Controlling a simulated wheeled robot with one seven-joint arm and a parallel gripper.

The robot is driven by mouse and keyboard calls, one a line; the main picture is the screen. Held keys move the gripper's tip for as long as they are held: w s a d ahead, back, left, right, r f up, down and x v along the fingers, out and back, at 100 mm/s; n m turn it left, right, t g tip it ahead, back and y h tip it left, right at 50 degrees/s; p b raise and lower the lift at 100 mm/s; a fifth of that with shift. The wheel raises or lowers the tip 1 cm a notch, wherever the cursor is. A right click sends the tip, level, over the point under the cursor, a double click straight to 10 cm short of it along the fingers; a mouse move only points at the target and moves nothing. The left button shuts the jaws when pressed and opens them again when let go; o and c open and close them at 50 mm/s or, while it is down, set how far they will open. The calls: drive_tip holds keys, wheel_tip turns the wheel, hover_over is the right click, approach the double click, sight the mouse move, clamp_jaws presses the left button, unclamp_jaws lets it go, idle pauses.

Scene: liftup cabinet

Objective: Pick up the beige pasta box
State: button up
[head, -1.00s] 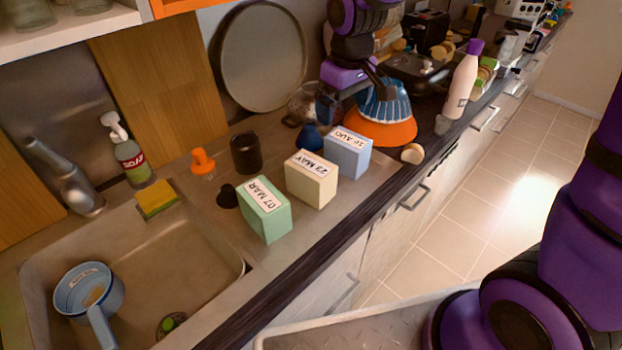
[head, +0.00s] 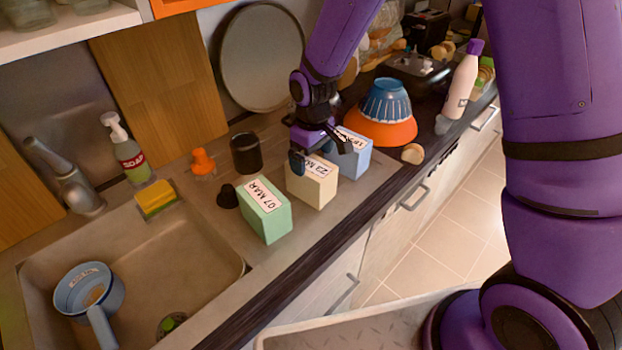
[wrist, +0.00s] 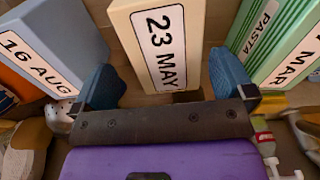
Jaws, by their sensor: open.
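The beige pasta box (head: 316,188), labelled 23 MAY, stands upright on the counter between a green box (head: 265,218) and a blue box (head: 352,163). My gripper (head: 321,158) is open just above the beige box and hides part of its label. In the wrist view the beige box (wrist: 152,50) lies between the two blue fingertips of my gripper (wrist: 167,82), with a gap on each side. The blue box (wrist: 45,50), labelled 16 AUG, is on the left there, and the green box (wrist: 283,40), labelled PASTA, on the right.
A black cup (head: 246,153) and an orange-topped item (head: 202,162) stand behind the boxes. An orange bowl (head: 380,126) with a blue bowl (head: 386,100) on it is to the right. The sink (head: 200,245) is to the left.

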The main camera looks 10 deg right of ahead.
sight(311, 174)
drive_tip(key=shift+s+a+f, duration=0.1)
drive_tip(key=shift+f, duration=1.3)
drive_tip(key=shift+s+a+f, duration=0.1)
drive_tip(key=shift+f, duration=1.3)
drive_tip(key=c, duration=1.2)
